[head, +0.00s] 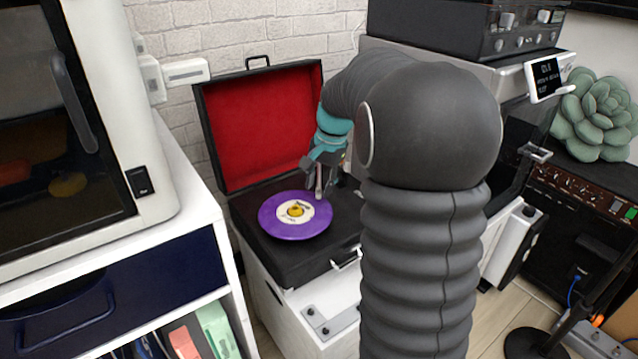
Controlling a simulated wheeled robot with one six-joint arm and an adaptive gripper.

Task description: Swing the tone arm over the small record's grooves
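A small purple record (275,224) with a white label and a yellow centre lies flat on the turntable of an open black suitcase player (285,265). The player's red-lined lid (262,130) stands up behind it. My gripper (321,190) points down at the record's upper right edge. A thin pale piece that looks like the tone arm (319,183) shows between the fingers. I cannot tell whether the fingers touch it. The rest of the tone arm and the player's right side are hidden behind my arm.
A white cabinet (190,225) with a dark-windowed machine (70,120) stands at the left. A large grey and black machine (465,30) stands behind my arm. A succulent (598,115) sits on a black amplifier (585,200) at the right.

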